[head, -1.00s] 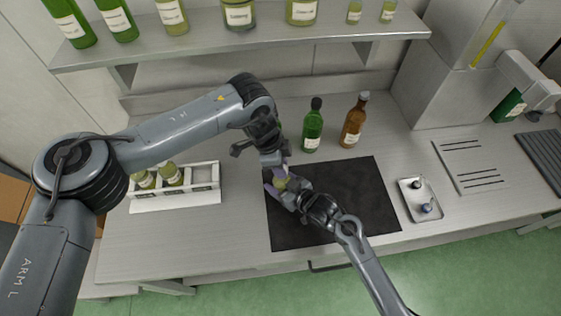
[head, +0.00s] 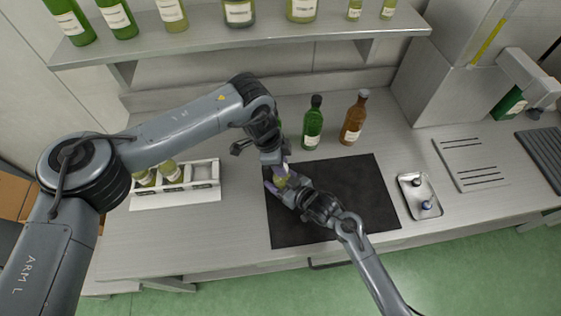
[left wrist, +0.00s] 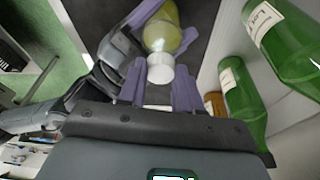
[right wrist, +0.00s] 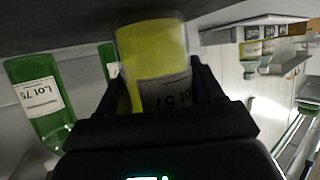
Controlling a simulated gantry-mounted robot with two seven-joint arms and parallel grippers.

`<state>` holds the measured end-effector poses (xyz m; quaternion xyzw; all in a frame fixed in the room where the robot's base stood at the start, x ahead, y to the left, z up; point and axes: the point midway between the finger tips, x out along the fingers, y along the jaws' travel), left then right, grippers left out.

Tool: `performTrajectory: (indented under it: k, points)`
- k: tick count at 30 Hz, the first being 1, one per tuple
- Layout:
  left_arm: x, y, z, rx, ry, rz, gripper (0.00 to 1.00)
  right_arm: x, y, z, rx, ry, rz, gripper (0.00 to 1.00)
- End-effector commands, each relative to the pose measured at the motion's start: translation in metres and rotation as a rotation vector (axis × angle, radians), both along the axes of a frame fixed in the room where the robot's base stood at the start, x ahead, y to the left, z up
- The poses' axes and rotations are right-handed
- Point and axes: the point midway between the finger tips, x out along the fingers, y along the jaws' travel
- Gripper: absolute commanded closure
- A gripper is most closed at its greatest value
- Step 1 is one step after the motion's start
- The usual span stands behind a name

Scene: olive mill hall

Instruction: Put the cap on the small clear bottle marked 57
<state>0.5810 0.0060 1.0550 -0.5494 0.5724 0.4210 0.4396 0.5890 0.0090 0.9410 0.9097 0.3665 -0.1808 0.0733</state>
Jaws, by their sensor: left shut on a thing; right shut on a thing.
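The small clear bottle marked 57, with yellow-green contents, shows in the right wrist view (right wrist: 158,60) and from its cap end in the left wrist view (left wrist: 162,30). My right gripper (head: 281,188) is shut on its body and holds it over the black mat (head: 340,200). A white cap (left wrist: 160,70) is at the bottle's mouth, in line with the neck. My left gripper (left wrist: 158,88) is shut on this cap, its purple fingers on either side. I cannot tell whether the cap is seated or only touching. In the head view the grippers hide most of the bottle.
A green bottle (head: 312,127) and a brown bottle (head: 353,120) stand behind the mat. A metal tray (head: 408,205) with small caps lies to the right. A white rack (head: 205,190) with bottles stands left. A shelf (head: 270,42) of bottles is above the counter.

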Motion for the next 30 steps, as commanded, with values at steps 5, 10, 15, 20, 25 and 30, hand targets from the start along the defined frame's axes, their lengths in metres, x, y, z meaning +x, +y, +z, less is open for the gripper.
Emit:
performTrajectory:
  k: [5, 10, 15, 20, 25, 30]
  points:
    - [-0.0002, -0.0003, -0.0039, 0.0, 0.001, -0.001, 0.94, 0.0, -0.0003, -0.0001, 0.0, 0.0, 0.0, 0.88]
    - [0.0, -0.0005, -0.0044, 0.002, 0.001, -0.028, 0.94, -0.0001, -0.0002, -0.0002, -0.001, 0.001, 0.0, 1.0]
    - [0.0012, -0.0015, -0.0049, 0.006, 0.002, -0.235, 0.94, 0.0, -0.0002, -0.0003, -0.001, 0.001, 0.0, 1.0]
    - [0.0019, -0.0027, -0.0061, 0.008, 0.005, -0.52, 0.94, 0.0, -0.0002, -0.0003, -0.001, 0.001, 0.0, 1.0]
    - [0.0023, -0.0033, -0.0079, 0.013, 0.007, -0.831, 0.94, 0.0002, -0.0003, -0.0002, 0.0, 0.0, -0.001, 1.0]
    - [0.0033, -0.0056, -0.0073, 0.006, -0.004, -1.062, 0.94, 0.0003, -0.0004, -0.0001, -0.001, -0.001, -0.001, 1.0]
